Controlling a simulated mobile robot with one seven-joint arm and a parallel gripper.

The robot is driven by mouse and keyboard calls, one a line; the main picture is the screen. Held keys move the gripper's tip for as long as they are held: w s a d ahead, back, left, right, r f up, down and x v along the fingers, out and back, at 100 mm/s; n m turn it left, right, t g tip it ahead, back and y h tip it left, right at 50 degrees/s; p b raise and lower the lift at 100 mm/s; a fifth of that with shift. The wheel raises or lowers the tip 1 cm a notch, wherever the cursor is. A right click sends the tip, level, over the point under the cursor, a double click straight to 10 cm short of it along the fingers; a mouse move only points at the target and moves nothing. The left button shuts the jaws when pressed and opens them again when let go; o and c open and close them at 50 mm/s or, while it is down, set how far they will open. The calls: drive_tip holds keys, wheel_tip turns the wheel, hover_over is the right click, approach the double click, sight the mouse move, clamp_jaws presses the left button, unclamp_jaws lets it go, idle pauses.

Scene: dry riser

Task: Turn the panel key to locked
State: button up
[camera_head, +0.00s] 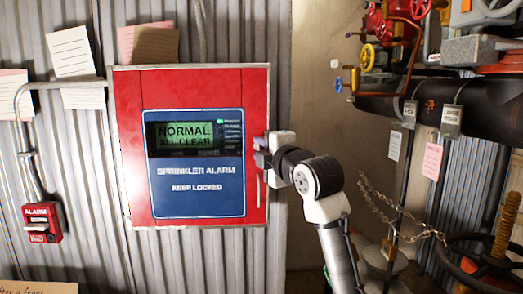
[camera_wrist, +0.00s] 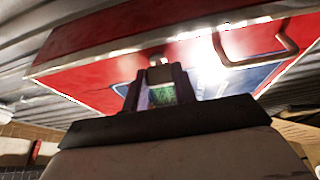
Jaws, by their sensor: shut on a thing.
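The red sprinkler alarm panel (camera_head: 128,150) hangs on the corrugated wall in the head view. Its display (camera_head: 186,138) reads "NORMAL ALL CLEAR", and its blue plate says "KEEP LOCKED". My gripper (camera_head: 262,150) is at the panel's right edge, beside the display. In the wrist view, the panel (camera_wrist: 95,65) fills the upper part, and my gripper's fingers (camera_wrist: 160,88) are shut on the panel key (camera_wrist: 160,74), a small grey-brown piece at the panel face. My gripper hides the key in the head view. I cannot tell which way it is turned.
A thin metal handle (camera_head: 258,190) is on the panel below my gripper. A red alarm box (camera_head: 41,222) is on the wall at left. Pipes, a yellow valve wheel (camera_head: 367,57) and a hanging chain (camera_head: 395,215) crowd the right side.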

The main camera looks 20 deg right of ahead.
drive_tip(key=shift+o, duration=0.2)
drive_tip(key=shift+c, duration=0.2)
drive_tip(key=o, duration=1)
drive_tip(key=s+d+b, duration=0.1)
drive_tip(key=s+b, duration=0.1)
drive_tip(key=s, duration=1.1)
drive_tip(key=shift+s+d+b, duration=0.3)
drive_tip(key=shift+s+b, duration=0.05)
